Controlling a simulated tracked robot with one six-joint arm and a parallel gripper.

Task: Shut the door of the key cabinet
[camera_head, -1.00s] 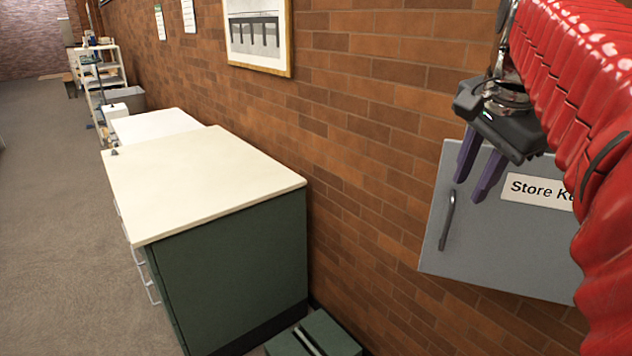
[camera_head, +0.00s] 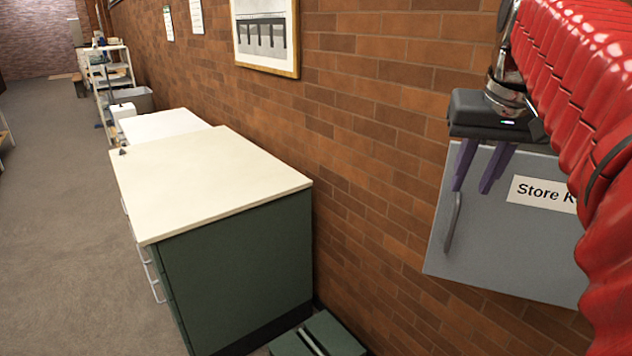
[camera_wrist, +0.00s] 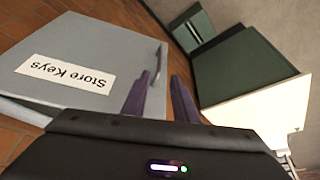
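The key cabinet's grey door (camera_head: 500,245) is on the brick wall at the right of the head view, with a "Store Keys" label (camera_head: 541,194) and an upright bar handle (camera_head: 452,222) near its left edge. The door also shows in the wrist view (camera_wrist: 110,45), with its handle (camera_wrist: 158,62). The fingertips are close to the handle; contact is unclear. My red arm hides the door's right part.
A green cabinet with a cream top (camera_head: 210,185) stands along the wall to the left. A low green step or box (camera_head: 325,335) lies on the floor beside it. A framed picture (camera_head: 266,35) hangs above. The grey floor at left is clear.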

